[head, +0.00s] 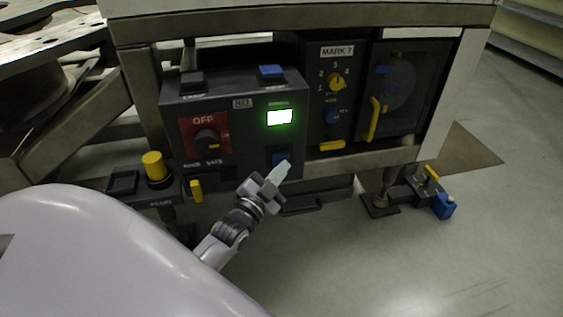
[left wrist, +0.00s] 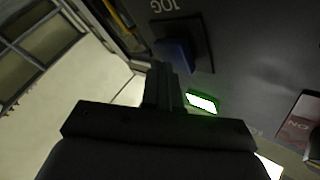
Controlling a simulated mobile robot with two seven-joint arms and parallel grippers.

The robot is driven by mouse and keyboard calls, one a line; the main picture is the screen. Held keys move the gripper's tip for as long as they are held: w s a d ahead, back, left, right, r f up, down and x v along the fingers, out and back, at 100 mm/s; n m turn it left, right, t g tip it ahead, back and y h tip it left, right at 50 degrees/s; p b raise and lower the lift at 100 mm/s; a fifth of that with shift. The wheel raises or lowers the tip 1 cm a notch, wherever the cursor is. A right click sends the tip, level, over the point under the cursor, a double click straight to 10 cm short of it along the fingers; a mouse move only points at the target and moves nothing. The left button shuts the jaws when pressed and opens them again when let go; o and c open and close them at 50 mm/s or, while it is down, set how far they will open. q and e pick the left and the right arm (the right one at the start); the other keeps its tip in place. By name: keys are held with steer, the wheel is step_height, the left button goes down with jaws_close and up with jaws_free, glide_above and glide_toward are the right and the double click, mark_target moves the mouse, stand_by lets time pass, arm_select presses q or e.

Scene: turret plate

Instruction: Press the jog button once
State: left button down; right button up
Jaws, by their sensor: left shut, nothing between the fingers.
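The jog button is a blue block on the front of the dark control box; it shows in the head view (head: 280,157) and, beside the label JOG, in the left wrist view (left wrist: 176,53). My left gripper (head: 284,169) is shut and empty, its fingertips just below and in front of the button in the head view. In the left wrist view the closed fingers (left wrist: 160,70) end close to the button; I cannot tell whether they touch it. My right gripper is not in view.
The control box (head: 245,104) also carries a green-lit window (head: 280,117), a red OFF selector (head: 206,138) and a blue top button (head: 271,71). A yellow knob (head: 153,164) stands at left. A MARK 7 panel (head: 336,100) and a yellow-handled door (head: 376,119) are to the right.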

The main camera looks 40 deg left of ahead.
arm_select(q)
steer(key=shift+w+a, duration=0.2)
steer(key=shift+a, duration=0.05)
stand_by(0.6)
steer(key=shift+s+d+p, duration=0.55)
steer(key=shift+s+d, duration=0.15)
steer(key=shift+d, duration=0.1)
steer(key=s+d+p, duration=0.2)
steer(key=s+d, duration=0.1)
steer(key=shift+s+d, duration=0.1)
steer(key=shift+d, duration=0.3)
stand_by(0.7)
